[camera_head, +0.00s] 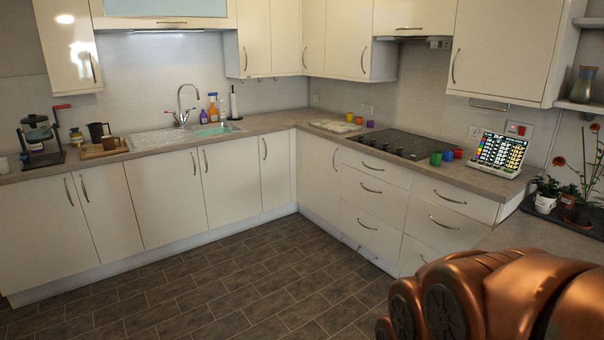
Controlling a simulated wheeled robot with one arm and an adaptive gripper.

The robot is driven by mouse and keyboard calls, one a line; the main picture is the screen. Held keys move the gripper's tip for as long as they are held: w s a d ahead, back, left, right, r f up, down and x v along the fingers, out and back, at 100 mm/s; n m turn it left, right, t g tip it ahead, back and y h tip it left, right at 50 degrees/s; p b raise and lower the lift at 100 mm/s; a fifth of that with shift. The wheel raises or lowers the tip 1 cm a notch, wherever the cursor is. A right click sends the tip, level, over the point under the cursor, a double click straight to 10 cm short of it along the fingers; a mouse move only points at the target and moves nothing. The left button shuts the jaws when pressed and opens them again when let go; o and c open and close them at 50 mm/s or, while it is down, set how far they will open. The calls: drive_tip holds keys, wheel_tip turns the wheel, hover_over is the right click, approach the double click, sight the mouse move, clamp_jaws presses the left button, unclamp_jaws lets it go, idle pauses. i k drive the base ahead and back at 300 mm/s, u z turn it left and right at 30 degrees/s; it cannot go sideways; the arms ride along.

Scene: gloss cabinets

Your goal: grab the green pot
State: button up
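A small green pot (436,159) stands upright on the counter at the right end of the dark hob. A small blue or purple pot (448,155) is close beside it, and an orange-red one (458,152) is just right of that. The green pot is small and far off in this view. Only copper-coloured links of my own arm show at the lower right, well in front of the counter. My gripper's fingers are not in the picture.
The hob (405,143) lies left of the pots, and a tilted panel of coloured blocks (498,153) stands right of them. Potted plants (546,194) are on the right counter. The tiled floor (220,285) is clear before the drawers.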

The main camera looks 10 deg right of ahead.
sight(436, 156)
drive_tip(key=z, duration=0.2)
drive_tip(key=i, duration=1.8)
drive_tip(key=z, duration=0.5)
drive_tip(key=i, duration=2.2)
drive_tip(key=z, duration=0.2)
